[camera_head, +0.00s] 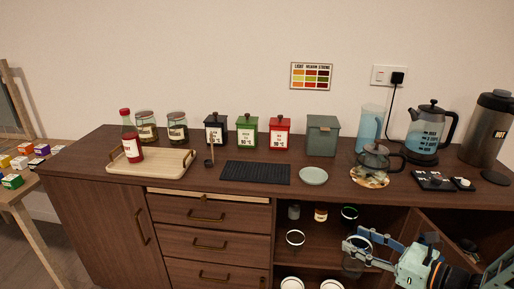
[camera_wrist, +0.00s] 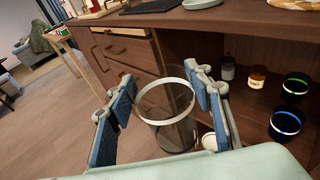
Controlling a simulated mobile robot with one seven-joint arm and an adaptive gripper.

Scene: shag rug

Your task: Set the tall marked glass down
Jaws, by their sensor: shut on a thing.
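My gripper (camera_head: 356,249) is shut on a tall clear glass (camera_head: 352,266) in front of the open cabinet. In the wrist view, the glass (camera_wrist: 168,132) stands roughly upright between the two blue finger pads of my gripper (camera_wrist: 163,88). A pale band circles its rim. I cannot make out other marks on it. Its lower part is dim, and I see no surface touching its base. In the head view, my gripper partly covers it.
The open cabinet shelf (camera_head: 310,264) holds a grey jar (camera_head: 294,212), an amber jar (camera_head: 321,215), a green-banded glass (camera_head: 349,213) and a white-banded glass (camera_head: 295,238). The open door (camera_head: 440,235) is at right. The counter (camera_head: 325,196) above is crowded, with bare patches near its front.

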